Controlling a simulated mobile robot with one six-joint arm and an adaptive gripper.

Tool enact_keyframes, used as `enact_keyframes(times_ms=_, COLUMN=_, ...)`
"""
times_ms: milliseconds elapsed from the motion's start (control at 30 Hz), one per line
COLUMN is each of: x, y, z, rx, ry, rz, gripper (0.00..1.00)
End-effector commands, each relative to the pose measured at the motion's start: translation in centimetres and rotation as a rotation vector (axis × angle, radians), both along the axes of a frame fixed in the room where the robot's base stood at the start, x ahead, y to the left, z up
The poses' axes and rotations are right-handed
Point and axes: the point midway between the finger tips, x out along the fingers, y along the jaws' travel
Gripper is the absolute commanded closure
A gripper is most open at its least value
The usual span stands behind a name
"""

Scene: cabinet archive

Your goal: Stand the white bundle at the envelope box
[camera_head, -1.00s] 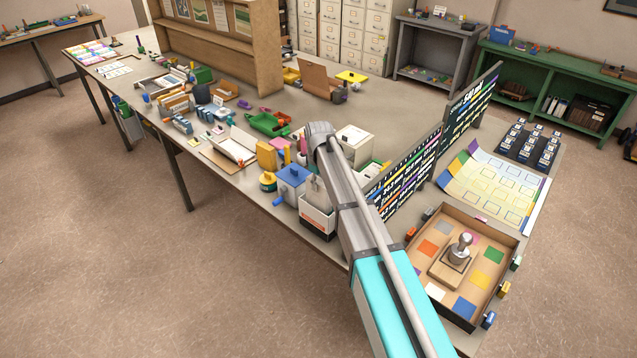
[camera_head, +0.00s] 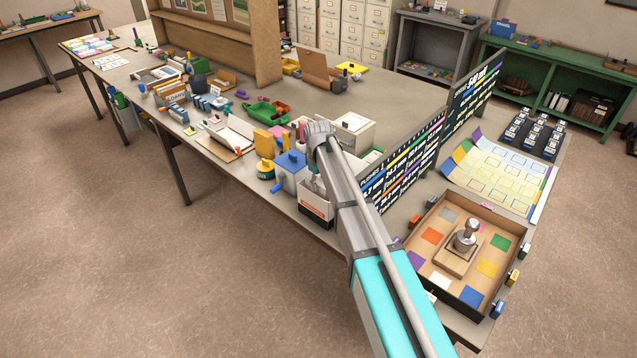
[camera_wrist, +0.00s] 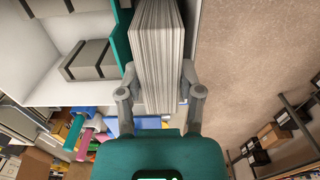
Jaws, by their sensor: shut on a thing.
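The white bundle (camera_wrist: 157,45) is a thick stack of white sheets, seen edge-on at the top middle of the wrist view. My gripper (camera_wrist: 158,82) is shut on it, with one finger at each side. In the wrist view, a white compartment with a teal divider (camera_wrist: 121,38) lies just left of the bundle. A grey banded block (camera_wrist: 88,60) lies inside. In the head view, a white box with an orange label (camera_head: 317,205) stands beside my arm near the table's front edge. I cannot tell which is the envelope box.
A blue container (camera_head: 290,170) and a yellow block (camera_head: 265,140) stand left of my arm. A dark lettered board (camera_head: 405,170) stands upright to its right. A cardboard tray (camera_head: 432,265) with a stamp is at the front right. The floor is clear at the left.

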Motion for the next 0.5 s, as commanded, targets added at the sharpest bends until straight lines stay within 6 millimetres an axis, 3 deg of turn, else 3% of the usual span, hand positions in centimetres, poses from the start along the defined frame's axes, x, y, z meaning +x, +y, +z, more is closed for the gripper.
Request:
enact_keyframes(times_ms=367, x=-0.03, y=0.05, z=-0.15, rx=0.0, ry=0.0, rz=0.001, gripper=1.0)
enact_keyframes(times_ms=400, x=-0.03, y=0.05, z=-0.15, rx=0.0, ry=0.0, rz=0.001, gripper=0.49)
enact_keyframes(times_ms=500, x=-0.03, y=0.03, z=-0.16, rx=0.0, ry=0.0, rz=0.001, gripper=0.3)
